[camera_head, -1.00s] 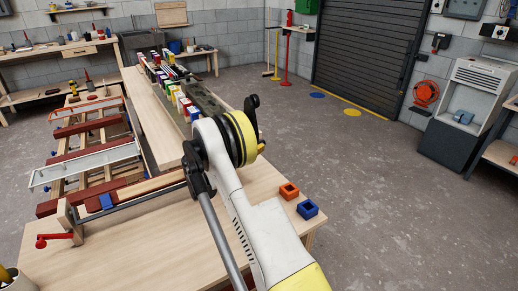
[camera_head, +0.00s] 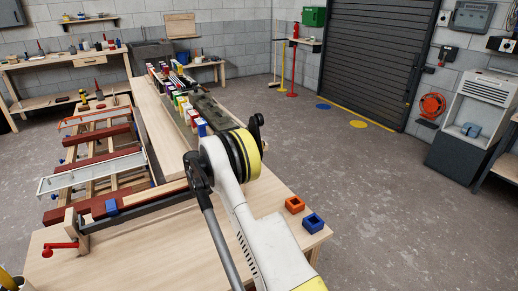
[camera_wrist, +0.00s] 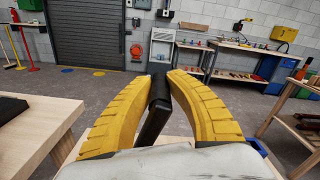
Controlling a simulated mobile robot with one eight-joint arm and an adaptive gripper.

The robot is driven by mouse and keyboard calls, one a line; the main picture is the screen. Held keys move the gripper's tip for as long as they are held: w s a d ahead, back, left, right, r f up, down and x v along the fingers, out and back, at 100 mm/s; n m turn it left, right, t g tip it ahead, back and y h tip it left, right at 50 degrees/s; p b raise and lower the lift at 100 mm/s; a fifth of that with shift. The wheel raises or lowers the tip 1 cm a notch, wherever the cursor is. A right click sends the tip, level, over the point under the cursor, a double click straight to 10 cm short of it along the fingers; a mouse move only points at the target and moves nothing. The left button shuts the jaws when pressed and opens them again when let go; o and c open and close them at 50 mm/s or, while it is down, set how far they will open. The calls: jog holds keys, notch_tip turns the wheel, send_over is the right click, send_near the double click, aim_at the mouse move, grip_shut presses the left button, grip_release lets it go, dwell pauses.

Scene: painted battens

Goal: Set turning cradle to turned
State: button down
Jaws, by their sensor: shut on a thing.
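The turning cradle appears to be the slatted wooden frame at the left in the head view, with a grey bar (camera_head: 130,207) along its near end. A red crank-like handle (camera_head: 61,248) is at its near left corner. Dark red battens (camera_head: 106,136) lie across it, with a white rail (camera_head: 92,171) between them. My gripper (camera_wrist: 158,72) has its two yellow fingers closed about a black upright bar (camera_wrist: 156,108) in the wrist view. I cannot tell which part that bar belongs to. In the head view my arm hides the fingertips.
A long workbench (camera_head: 150,112) with several coloured blocks runs away behind my arm. An orange block (camera_head: 295,204) and a blue block (camera_head: 314,222) sit at the near table's right edge. The concrete floor (camera_head: 385,195) to the right is open. A grey heater cabinet (camera_head: 468,128) stands at the far right.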

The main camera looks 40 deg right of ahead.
jog(key=shift+w+d+r+n, duration=0.15)
jog(key=shift+w+n, duration=0.1)
jog(key=shift+w, duration=0.35)
jog(key=shift+w+d+r+n, duration=0.15)
jog(key=shift+w+n, duration=0.1)
jog(key=shift+w, duration=0.3)
jog(key=shift+w+r, duration=0.1)
jog(key=shift+w, duration=0.05)
jog(key=c, duration=1.3)
grip_release()
jog(key=shift+o, duration=0.2)
jog(key=v, duration=1.2)
